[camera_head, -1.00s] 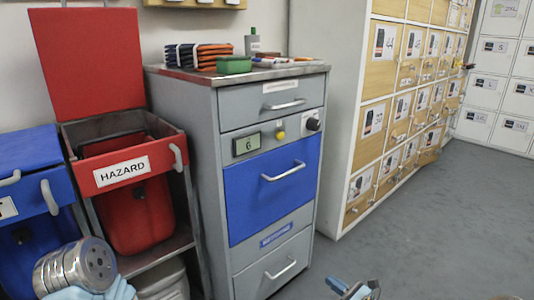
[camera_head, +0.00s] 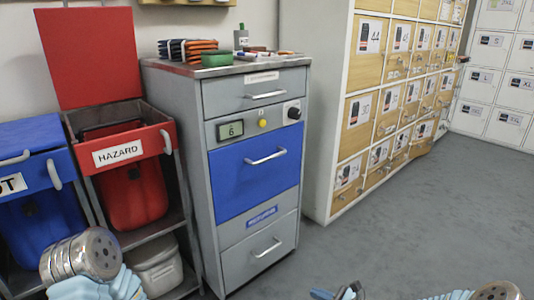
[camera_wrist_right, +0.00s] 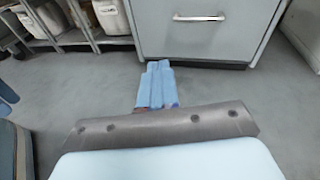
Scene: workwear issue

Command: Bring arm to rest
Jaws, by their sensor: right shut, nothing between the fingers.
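My right gripper (camera_head: 338,292) shows at the bottom edge of the head view, with blue and grey fingers partly cut off by the frame. In the right wrist view its blue fingers (camera_wrist_right: 157,86) are together, with nothing between them. They point over the grey floor toward the base of the drawer cabinet and are apart from it. My left arm shows at the lower left of the head view as a metal joint and light-blue links. My left gripper is outside the views.
A grey drawer cabinet (camera_head: 218,172) with a blue drawer (camera_head: 255,183) stands ahead. An open red HAZARD bin (camera_head: 132,195) and a blue bin (camera_head: 38,225) are at the left. Wooden lockers (camera_head: 357,123) stand at the right. The floor (camera_head: 390,225) at the right front is clear.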

